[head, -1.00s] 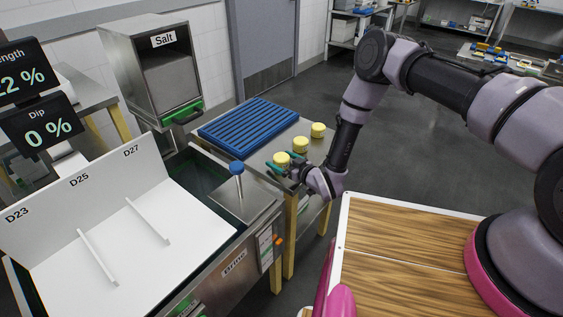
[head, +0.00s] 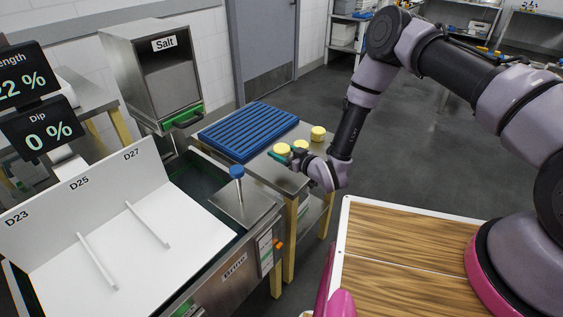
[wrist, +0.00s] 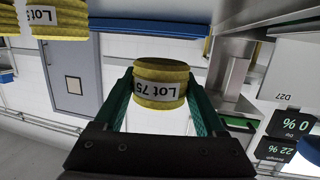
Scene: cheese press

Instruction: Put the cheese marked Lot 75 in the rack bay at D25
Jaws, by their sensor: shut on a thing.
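The yellow cheese marked Lot 75 (wrist: 160,96) sits between the green fingers of my gripper (wrist: 160,84) in the wrist view. In the head view my gripper (head: 281,155) is shut on this cheese (head: 282,149), at the near end of a row of cheeses over the steel table. The white rack (head: 55,275) stands at the lower left, with bays labelled D23, D25 and D27. The D25 bay (head: 130,252) lies between two low dividers and looks empty. My gripper is well to the right of it.
Two other yellow cheeses (head: 300,144) (head: 318,132) stand beyond the held one. A blue slatted tray (head: 247,128) lies behind them. A blue-knobbed post (head: 237,172) rises on the brine tank between the rack and my gripper. A salt cabinet (head: 160,75) stands behind.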

